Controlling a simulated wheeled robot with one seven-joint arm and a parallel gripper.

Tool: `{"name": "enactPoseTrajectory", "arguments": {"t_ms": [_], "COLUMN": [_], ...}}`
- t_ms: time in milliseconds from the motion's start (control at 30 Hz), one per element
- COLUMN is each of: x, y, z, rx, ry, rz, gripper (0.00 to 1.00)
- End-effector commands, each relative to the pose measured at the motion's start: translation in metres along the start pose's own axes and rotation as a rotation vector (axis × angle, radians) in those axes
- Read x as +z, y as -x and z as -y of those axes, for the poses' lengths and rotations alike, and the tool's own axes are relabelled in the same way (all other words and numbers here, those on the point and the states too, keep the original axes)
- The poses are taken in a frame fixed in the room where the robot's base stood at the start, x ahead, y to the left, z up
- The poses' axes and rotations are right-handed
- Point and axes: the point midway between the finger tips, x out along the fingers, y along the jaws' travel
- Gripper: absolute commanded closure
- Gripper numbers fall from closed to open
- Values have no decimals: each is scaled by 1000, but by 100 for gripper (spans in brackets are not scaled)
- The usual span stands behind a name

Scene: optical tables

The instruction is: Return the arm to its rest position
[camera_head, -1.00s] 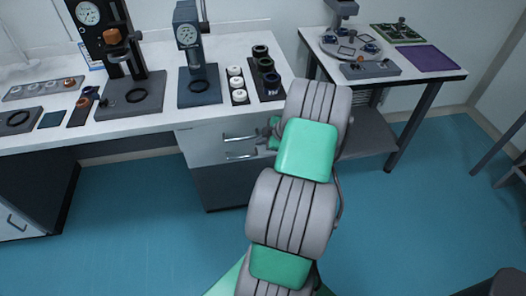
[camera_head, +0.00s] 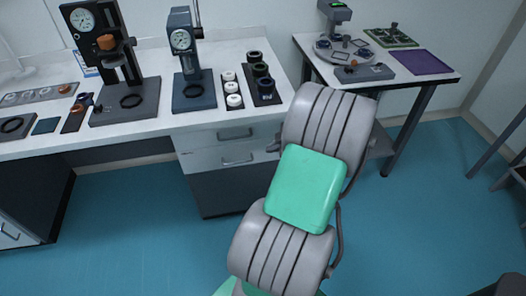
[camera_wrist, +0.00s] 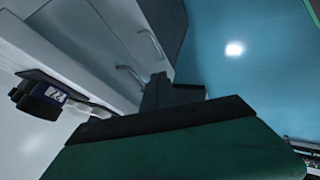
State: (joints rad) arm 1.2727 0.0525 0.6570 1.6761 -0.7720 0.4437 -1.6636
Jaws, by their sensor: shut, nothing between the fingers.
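My arm rises through the middle of the head view in grey ribbed and green segments, in front of the workbench. My gripper is mostly hidden behind my arm in that view. In the wrist view my gripper (camera_wrist: 172,92) shows as dark fingers beyond the green hand body, shut with nothing held. The fingers appear in front of the grey drawer cabinet, clear of the bench top.
The white workbench (camera_head: 140,130) holds two dial-gauge stands (camera_head: 128,88) (camera_head: 190,80) and racks of small rings. Its drawer cabinet (camera_head: 222,160) stands behind my arm. A side table (camera_head: 415,80) is at right. Blue floor (camera_head: 420,220) is open at right.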

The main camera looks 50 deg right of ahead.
Motion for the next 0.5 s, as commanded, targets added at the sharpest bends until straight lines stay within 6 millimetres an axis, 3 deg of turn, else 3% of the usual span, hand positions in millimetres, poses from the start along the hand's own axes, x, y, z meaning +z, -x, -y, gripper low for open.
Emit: {"name": "enactPoseTrajectory", "arguments": {"t_ms": [167, 267, 400, 500], "x": [-1, -2, 6, 23], "y": [8, 7, 7, 4], "z": [1, 1, 18, 56], "rx": [-2, -5, -68, -139], "ry": [-9, -117, -507, -846], "rz": [-2, -3, 40, 136], "gripper": [100, 100, 100, 100]}}
